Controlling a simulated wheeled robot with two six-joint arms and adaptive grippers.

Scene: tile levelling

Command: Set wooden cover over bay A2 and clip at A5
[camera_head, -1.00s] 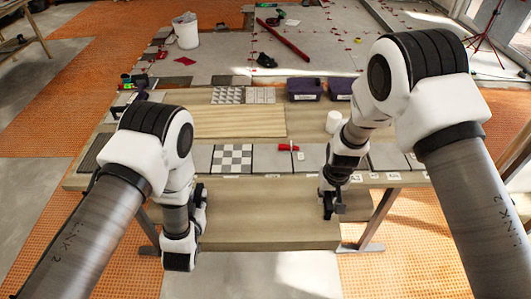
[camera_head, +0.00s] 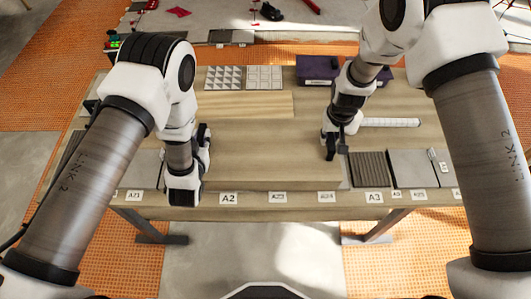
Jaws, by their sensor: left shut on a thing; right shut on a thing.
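The wooden cover (camera_head: 265,160) is a wide pale board, held level between my two grippers. It spans the front row of bays behind the labels A2 (camera_head: 228,198) to A24 (camera_head: 326,196) and hides what is under it. I cannot tell whether it rests on the row or hangs just above. My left gripper (camera_head: 204,150) is shut on its left edge. My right gripper (camera_head: 334,146) is shut on its right edge, near a dark ribbed tile (camera_head: 370,168). I cannot make out a clip or a readable A5 label.
A second wooden panel (camera_head: 245,105) lies behind on the table (camera_head: 312,100). A white cylinder (camera_head: 392,122) lies at right. Grey tiles (camera_head: 412,167) and a small pale tool (camera_head: 437,158) are at front right.

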